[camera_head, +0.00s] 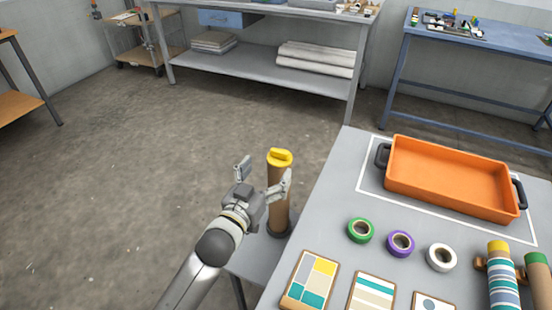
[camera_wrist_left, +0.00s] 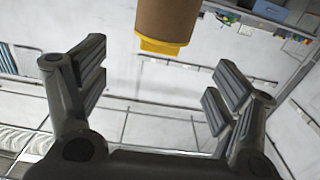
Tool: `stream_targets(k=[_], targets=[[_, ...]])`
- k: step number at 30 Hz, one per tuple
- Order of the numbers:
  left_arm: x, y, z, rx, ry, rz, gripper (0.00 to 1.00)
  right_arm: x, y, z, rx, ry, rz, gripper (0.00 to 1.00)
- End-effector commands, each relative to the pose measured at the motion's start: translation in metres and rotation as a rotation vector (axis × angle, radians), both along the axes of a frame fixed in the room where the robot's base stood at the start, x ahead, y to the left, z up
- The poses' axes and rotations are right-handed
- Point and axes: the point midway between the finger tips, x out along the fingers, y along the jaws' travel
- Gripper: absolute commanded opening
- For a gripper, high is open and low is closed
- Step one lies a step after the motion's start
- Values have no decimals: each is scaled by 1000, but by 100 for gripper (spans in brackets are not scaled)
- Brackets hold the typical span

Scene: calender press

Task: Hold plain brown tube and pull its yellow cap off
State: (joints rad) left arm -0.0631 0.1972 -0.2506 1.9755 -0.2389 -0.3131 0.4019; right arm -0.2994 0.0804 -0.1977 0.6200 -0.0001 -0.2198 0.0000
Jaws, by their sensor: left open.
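The plain brown tube (camera_head: 279,216) stands upright on a small grey stand left of the table, with its yellow cap (camera_head: 280,157) on top. In the left wrist view, the brown tube (camera_wrist_left: 168,18) comes in at the top edge with the yellow cap (camera_wrist_left: 162,46) pointing down the picture. My left gripper (camera_head: 265,174) is open and empty beside the tube's upper part. One finger overlaps the tube in the head view. In the wrist view the cap end lies beyond the open fingers (camera_wrist_left: 160,82), and I see no contact. My right gripper is not in view.
The grey table (camera_head: 325,215) to the right holds an orange tray (camera_head: 452,178), green (camera_head: 360,230), purple (camera_head: 400,244) and white (camera_head: 441,257) tape rolls, pattern cards and a striped tube (camera_head: 502,280) with a yellow cap. Open floor lies left.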

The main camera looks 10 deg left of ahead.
Motion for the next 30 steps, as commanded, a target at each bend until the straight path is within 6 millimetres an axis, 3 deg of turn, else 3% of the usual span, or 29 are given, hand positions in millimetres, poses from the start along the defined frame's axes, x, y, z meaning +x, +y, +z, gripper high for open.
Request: stream_targets(k=[5,13,27,30], targets=[[32,-7,1,0,-1,0,85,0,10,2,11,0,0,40],[68,-13,0,-1,0,0,85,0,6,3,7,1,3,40],[79,-16,-1,-1,2,0,85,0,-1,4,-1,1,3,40],[79,-16,-1,-1,2,0,74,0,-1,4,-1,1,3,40]])
